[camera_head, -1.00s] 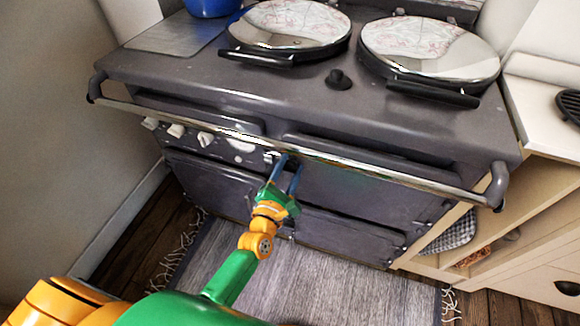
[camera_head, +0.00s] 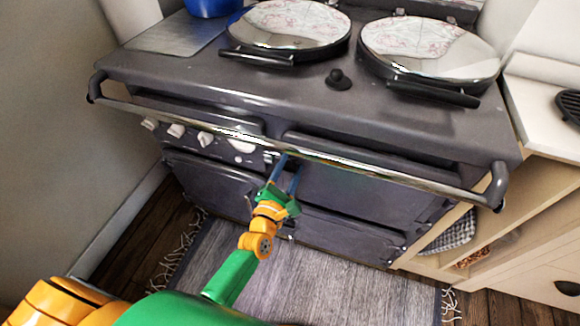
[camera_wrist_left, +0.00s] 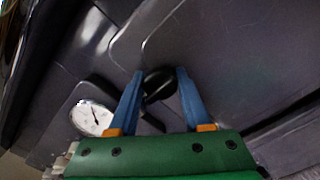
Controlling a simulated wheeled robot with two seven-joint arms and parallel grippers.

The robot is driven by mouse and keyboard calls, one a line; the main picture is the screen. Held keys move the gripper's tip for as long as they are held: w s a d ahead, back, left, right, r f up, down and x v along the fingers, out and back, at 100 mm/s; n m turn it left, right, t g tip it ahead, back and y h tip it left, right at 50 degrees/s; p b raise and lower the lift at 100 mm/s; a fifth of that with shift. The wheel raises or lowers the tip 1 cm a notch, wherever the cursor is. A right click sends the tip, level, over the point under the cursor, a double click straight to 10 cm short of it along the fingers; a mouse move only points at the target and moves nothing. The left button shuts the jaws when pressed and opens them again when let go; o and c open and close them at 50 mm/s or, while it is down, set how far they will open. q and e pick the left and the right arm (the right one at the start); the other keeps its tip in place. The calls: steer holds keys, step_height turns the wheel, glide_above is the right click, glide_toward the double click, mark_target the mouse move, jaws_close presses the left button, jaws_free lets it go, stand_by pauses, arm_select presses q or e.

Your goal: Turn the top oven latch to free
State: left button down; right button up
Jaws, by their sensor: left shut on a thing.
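The grey range oven (camera_head: 350,185) fills the middle of the head view. The top oven latch (camera_wrist_left: 158,84) is a dark rounded knob in the left wrist view, at the edge of the oven door. My left gripper (camera_wrist_left: 160,84) has its two blue fingers on either side of the latch, shut on it. In the head view my left gripper (camera_head: 284,170) reaches up to the oven front just under the chrome rail, and the latch is hidden there. My right gripper is not in view.
The chrome rail (camera_head: 330,158) runs across the oven front close above my gripper. A round dial (camera_wrist_left: 92,117) sits beside the latch. White knobs (camera_head: 177,130) are to the left. A striped rug (camera_head: 330,285) covers the floor below.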

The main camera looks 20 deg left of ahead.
arm_select(q)
steer(key=shift+m, duration=0.5)
steer(key=m, duration=0.4)
steer(key=m+p, duration=0.1)
steer(key=m, duration=0.3)
steer(key=shift+f, duration=0.1)
steer(key=m, duration=0.5)
steer(key=shift+p, duration=0.3)
steer(key=shift+f+m, duration=0.1)
steer(key=shift+m, duration=1.8)
steer(key=shift+c, duration=1.7)
jaws_free()
